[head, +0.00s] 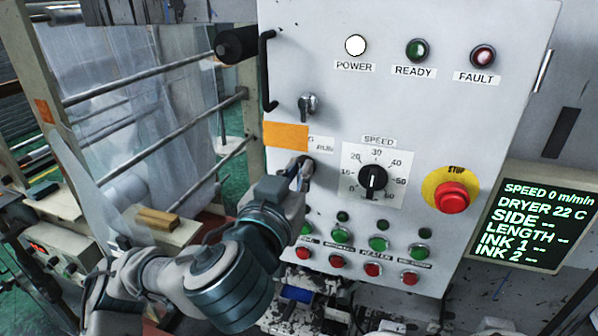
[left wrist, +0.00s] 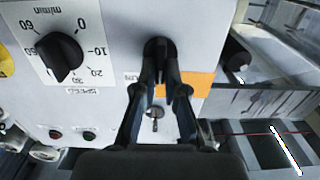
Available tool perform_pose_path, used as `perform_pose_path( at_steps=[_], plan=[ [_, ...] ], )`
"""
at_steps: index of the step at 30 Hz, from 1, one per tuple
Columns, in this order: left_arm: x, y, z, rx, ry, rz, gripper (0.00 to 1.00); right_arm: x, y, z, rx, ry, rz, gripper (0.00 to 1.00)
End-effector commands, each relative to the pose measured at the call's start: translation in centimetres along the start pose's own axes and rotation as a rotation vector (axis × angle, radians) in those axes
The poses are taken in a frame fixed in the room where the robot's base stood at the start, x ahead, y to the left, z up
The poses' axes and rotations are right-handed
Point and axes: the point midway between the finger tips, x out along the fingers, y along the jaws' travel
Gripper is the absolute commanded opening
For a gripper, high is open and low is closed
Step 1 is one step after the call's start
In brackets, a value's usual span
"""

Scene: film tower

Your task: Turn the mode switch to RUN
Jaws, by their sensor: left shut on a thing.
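The mode switch is a dark knob on the grey control panel (head: 385,75), beside a label reading RUN (head: 325,146). My left gripper (head: 300,168) is at the switch and mostly hides it in the head view. In the left wrist view, the black mode switch (left wrist: 158,47) sits between the two fingertips, and the fingers are shut on it. The exact angle of its pointer is hard to tell. My right gripper is in neither view.
An orange tag (head: 285,136) hangs just above the switch and partly covers its label. A key switch (head: 308,104) is above, the speed dial (head: 372,178) to the right, and a red stop button (head: 452,197) farther right. Several small buttons lie below.

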Motion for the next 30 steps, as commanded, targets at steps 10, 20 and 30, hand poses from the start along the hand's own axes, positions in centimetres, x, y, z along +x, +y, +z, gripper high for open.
perform_pose_path(
  at_steps=[10, 20, 30],
  plan=[
    [0.0, 0.3, 0.0, 0.092, 0.005, 0.005, 0.00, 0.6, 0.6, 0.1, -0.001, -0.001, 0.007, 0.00],
    [0.0, 0.5, 0.1, 0.352, 0.007, 0.003, 0.00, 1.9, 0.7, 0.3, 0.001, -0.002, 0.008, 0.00],
    [-0.1, 0.8, 0.1, 0.620, 0.008, 0.004, 0.00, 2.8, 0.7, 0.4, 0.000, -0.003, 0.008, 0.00]
  ],
)
